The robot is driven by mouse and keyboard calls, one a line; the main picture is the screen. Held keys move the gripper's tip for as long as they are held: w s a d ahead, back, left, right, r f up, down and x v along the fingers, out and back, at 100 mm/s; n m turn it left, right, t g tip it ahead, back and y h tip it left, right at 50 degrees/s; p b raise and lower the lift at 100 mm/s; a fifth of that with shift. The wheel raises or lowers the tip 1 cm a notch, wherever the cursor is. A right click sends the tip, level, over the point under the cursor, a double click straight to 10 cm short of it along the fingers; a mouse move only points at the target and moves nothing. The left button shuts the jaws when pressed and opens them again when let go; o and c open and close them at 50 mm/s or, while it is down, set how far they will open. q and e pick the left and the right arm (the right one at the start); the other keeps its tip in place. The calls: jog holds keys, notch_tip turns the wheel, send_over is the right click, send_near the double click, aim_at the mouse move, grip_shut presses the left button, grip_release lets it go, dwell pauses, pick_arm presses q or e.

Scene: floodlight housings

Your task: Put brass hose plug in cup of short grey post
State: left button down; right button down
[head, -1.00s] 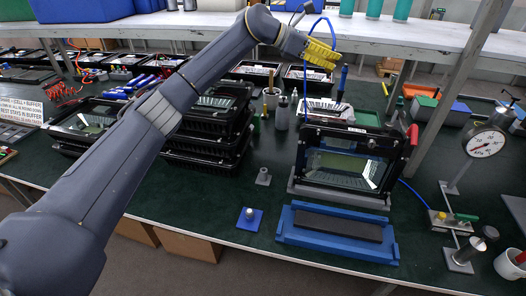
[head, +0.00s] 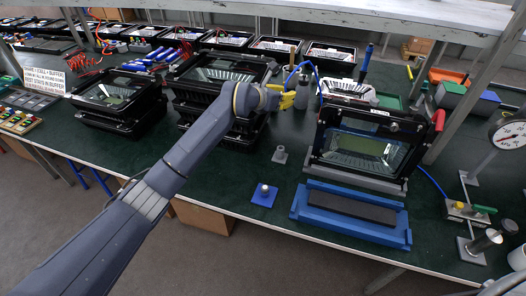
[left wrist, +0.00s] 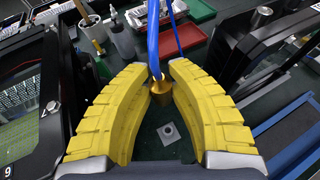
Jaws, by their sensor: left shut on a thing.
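My left gripper (head: 288,100) has yellow fingers and hangs above the bench, behind and slightly right of the short grey post. In the left wrist view its fingers (left wrist: 161,80) are shut on the brass hose plug (left wrist: 162,94), with a blue hose (left wrist: 153,40) running up from it. The plug cannot be made out in the head view. The short grey post (head: 279,155) stands upright on the green bench on a square foot. In the left wrist view the post (left wrist: 168,131) shows below the plug, apart from it. My right gripper is not in view.
A framed floodlight housing (head: 362,150) stands right of the post, with a blue cradle (head: 350,212) in front. Stacked black housings (head: 215,75) stand to the left. A blue plate (head: 265,196) with a knob lies in front of the post. Bench around the post is clear.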

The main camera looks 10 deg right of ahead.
pick_arm(q)
jog(key=shift+a+f, duration=0.1)
jog(key=shift+f, duration=0.2)
notch_tip(320, 180, down, 20)
jog(key=shift+a+r, duration=0.1)
jog(key=shift+r, duration=0.1)
dwell(0.3)
jog(key=shift+f, duration=0.1)
jog(key=c, duration=1.3)
grip_release()
jog(key=shift+v, duration=6.1)
